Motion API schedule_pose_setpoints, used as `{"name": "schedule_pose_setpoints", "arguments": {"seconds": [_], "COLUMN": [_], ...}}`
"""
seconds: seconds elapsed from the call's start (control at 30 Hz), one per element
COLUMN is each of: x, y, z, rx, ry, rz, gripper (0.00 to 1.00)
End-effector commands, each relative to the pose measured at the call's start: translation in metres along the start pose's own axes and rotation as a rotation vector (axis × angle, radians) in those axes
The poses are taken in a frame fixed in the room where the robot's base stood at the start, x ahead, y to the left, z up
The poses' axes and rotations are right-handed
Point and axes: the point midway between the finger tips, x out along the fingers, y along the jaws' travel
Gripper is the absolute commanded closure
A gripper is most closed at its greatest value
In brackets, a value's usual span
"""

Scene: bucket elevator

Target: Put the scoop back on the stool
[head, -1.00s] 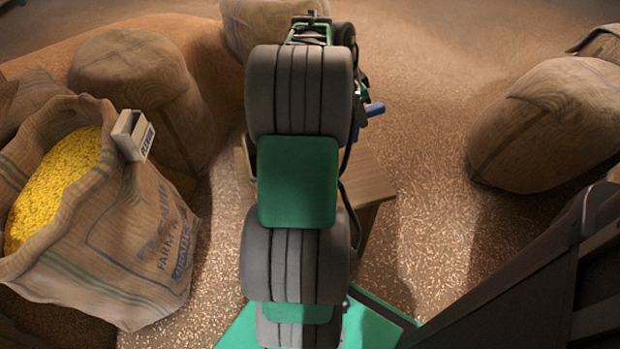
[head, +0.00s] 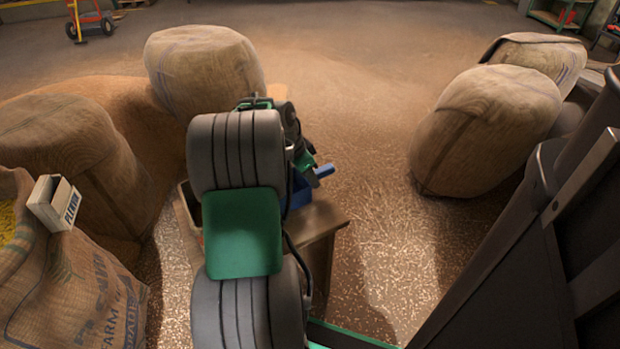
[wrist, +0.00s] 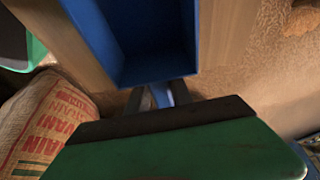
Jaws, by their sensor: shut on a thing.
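The blue scoop (head: 298,193) shows partly behind my arm in the head view, over the wooden stool (head: 326,218). In the wrist view the scoop (wrist: 150,68) is large, its open tray pointing away from my gripper (wrist: 163,97). The gripper is shut on the scoop's handle, at the near edge of the stool top in that view. Bare stool wood (wrist: 228,30) shows on both sides of the scoop. I cannot tell whether the scoop touches the stool. My arm hides much of the stool in the head view.
An open burlap sack (head: 75,290) with a small white box (head: 52,203) on its rim stands at the left. Full sacks stand behind it (head: 203,70) and at the right (head: 485,130). Grain-strewn floor is free behind and right of the stool.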

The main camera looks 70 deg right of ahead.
Motion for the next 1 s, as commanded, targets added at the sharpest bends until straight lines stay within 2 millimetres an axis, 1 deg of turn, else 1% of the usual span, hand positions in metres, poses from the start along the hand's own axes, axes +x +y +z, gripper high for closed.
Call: {"name": "schedule_pose_setpoints", "arguments": {"seconds": [0.07,0.1,0.37,0.57,0.67,0.77,1.0], "x": [0.003,0.004,0.003,0.003,-0.003,-0.019,-0.083], "y": [0.0,0.0,0.0,0.0,0.0,-0.001,-0.001], "z": [0.001,0.002,0.001,0.001,-0.001,-0.001,-0.002], "rx": [0.0,0.0,-0.001,-0.001,0.0,-0.002,-0.001], "ry": [0.0,0.0,0.0,0.0,0.0,0.001,0.001], "rz": [0.0,0.001,0.001,0.001,0.0,-0.002,-0.003], "gripper": [1.0,0.72,0.51,0.51,0.51,0.51,0.51]}}
